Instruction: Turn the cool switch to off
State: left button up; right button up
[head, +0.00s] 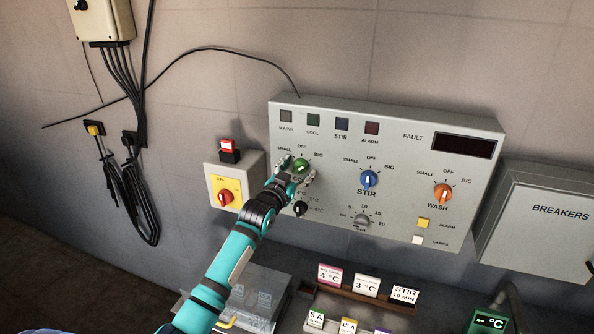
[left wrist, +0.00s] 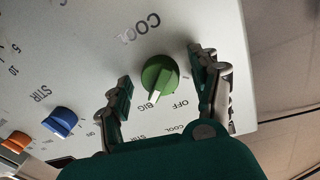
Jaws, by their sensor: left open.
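The green cool knob (head: 302,165) is at the upper left of the grey control panel (head: 330,127). In the left wrist view the same green knob (left wrist: 159,77) shows its pale pointer toward the BIG mark, to one side of OFF. My left gripper (head: 297,173) is at the knob, with its arm coming up from below. In the left wrist view my left gripper (left wrist: 160,72) is open, with one finger on each side of the knob. Gaps show between the fingers and the knob there. My right gripper is not in view.
A blue stir knob (head: 369,179), an orange wash knob (head: 443,193) and a grey dial (head: 361,221) share the panel. A yellow box with a red switch (head: 226,196) is close on the left. A breaker box (head: 548,222) stands right. A label rack (head: 362,293) is below.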

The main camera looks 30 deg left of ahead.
pick_arm(q)
jog(key=shift+c, duration=0.3)
jog(key=c, duration=1.1)
jog(key=shift+n, duration=0.3)
jog(key=n, duration=0.3)
jog(key=shift+n, duration=0.4)
jog(key=n+p, duration=0.1)
jog(key=n, duration=0.4)
jog(key=shift+d+n+y, duration=0.1)
jog(key=shift+n+y, duration=0.2)
jog(key=shift+y, duration=0.1)
